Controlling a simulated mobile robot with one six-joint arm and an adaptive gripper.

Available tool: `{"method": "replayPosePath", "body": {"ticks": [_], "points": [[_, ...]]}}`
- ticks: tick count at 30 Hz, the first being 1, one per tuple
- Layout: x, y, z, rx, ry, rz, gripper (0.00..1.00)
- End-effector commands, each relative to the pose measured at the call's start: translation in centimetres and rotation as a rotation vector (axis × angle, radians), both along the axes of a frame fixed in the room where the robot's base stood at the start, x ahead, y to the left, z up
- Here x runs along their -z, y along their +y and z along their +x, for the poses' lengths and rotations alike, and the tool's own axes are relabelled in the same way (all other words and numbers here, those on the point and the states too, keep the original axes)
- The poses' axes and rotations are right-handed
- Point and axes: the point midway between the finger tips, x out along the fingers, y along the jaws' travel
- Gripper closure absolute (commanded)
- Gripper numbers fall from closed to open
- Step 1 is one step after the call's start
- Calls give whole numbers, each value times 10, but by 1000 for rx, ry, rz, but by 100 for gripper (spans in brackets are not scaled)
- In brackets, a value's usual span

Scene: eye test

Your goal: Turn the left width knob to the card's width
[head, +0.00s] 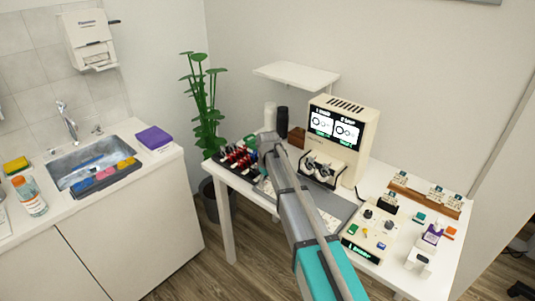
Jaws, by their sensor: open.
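The eye-test machine (365,130) is a cream cabinet with a two-panel lit screen (334,129) showing round figures. A black-and-white twin-eyepiece unit (322,170) sits at its front. A cream control box (372,232) to its right has dark knobs on top, coloured buttons and a green-lit display. I cannot tell which knob is the left width knob. Small cards with pictures stand in a wooden rack (425,196); their writing is too small to read. My arm reaches up across the table's front, left of the control box. My gripper is hidden behind it.
The white table (388,174) also holds a rack of red-and-dark items (238,157), dark and white cylinders, and small bottles and blocks at right. A shelf (297,75) hangs above. A plant (205,100) stands left of the table. A sink counter (172,162) is further left.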

Motion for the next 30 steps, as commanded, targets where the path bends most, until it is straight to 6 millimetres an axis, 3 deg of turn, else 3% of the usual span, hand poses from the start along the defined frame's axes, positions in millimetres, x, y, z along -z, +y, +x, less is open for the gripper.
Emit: {"method": "replayPosePath", "body": {"ticks": [30], "points": [[0,0,0,660,0,0,29]]}}
